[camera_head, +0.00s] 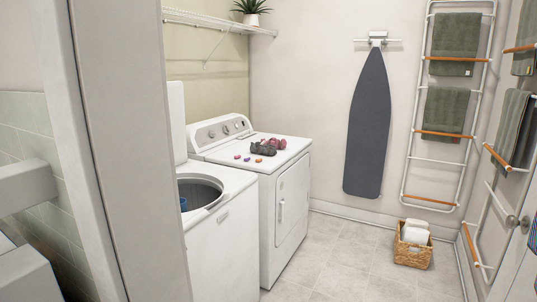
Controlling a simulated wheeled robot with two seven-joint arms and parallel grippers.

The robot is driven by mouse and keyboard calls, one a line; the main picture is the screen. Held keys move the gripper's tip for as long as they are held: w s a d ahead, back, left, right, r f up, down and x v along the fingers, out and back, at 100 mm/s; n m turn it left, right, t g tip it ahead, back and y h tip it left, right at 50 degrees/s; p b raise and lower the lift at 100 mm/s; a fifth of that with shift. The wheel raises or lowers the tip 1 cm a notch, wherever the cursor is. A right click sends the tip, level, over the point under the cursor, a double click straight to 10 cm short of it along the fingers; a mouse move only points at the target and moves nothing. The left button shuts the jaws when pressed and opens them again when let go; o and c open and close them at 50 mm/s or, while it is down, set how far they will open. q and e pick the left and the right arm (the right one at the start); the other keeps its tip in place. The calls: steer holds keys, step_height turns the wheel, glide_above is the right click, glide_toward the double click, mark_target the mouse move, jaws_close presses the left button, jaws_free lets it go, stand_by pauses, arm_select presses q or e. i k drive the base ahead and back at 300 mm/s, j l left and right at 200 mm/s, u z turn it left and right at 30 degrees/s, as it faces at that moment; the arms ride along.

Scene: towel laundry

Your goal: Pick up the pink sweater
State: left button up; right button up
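No pink sweater can be made out for certain. On top of the white dryer (282,196) lie a dark grey bundle (262,149) and a small pinkish-red item (277,143) behind it, too small to identify. Several tiny pink and purple pieces (246,159) lie in front of them. The white washer (222,245) stands nearer, with its lid (178,120) raised. A bit of something blue (184,204) shows inside its drum; the rest of the drum is hidden. Neither of my grippers is in view.
A pale wall edge or door frame (130,150) stands close on the left. The tiled floor (345,262) right of the machines is clear. A wicker basket (412,254) sits at the back wall. An ironing board (368,125) and towel racks (436,160) hang behind and right.

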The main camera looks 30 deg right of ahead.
mark_target(279, 144)
steer(key=i+l, duration=0.25)
steer(key=l, duration=0.2)
steer(key=i+l+z, duration=0.15)
steer(key=l, duration=0.35)
steer(key=i+l, duration=0.3)
steer(key=l, duration=0.15)
steer(key=i+l+z, duration=0.15)
steer(key=l, duration=0.3)
steer(key=i, duration=0.1)
